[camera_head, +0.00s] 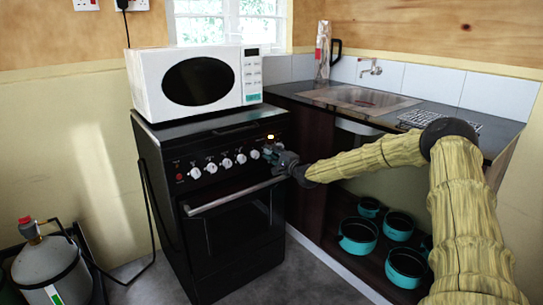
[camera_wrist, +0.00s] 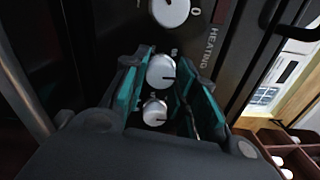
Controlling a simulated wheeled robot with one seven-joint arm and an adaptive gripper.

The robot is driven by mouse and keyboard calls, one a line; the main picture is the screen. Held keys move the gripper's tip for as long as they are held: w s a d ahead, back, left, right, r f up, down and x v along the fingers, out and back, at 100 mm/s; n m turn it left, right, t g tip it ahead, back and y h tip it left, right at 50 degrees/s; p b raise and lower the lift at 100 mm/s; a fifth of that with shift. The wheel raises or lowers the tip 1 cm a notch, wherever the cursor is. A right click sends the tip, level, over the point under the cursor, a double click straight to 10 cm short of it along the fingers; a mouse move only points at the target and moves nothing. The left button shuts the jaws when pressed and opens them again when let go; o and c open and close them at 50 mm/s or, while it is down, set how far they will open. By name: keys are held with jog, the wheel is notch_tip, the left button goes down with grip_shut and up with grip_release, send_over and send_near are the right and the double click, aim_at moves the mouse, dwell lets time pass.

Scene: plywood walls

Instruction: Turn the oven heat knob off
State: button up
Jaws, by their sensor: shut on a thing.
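The black oven (camera_head: 235,235) has a row of white knobs (camera_head: 227,162) along its front panel. My gripper (camera_head: 276,156) is at the right end of this row and hides what is behind it. In the wrist view, my gripper's teal fingers (camera_wrist: 168,64) lie on either side of a white knob (camera_wrist: 161,71) with a dark pointer line. They are shut on it. A smaller-looking white knob (camera_wrist: 154,112) shows nearer the palm. Another white knob (camera_wrist: 171,11) is beyond the fingertips, near a "0" and the word "HEATING". I cannot tell for certain which knob that word labels.
A white microwave (camera_head: 198,82) stands on the oven. The oven door handle (camera_head: 235,195) runs just below the knobs. A counter with a sink (camera_head: 360,97) is at the right, with teal pots (camera_head: 358,236) underneath. A gas bottle (camera_head: 50,262) stands at the left.

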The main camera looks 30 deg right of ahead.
jog(key=shift+d+m, duration=0.15)
jog(key=shift+m, duration=0.15)
jog(key=o, duration=1)
jog(key=shift+s+d+f, duration=0.1)
jog(key=shift+d, duration=0.05)
jog(key=shift+o, duration=0.2)
jog(key=shift+a, duration=0.2)
jog(key=s, duration=1.1)
jog(key=shift+s+d+f, duration=0.25)
jog(key=shift+s+d, duration=0.15)
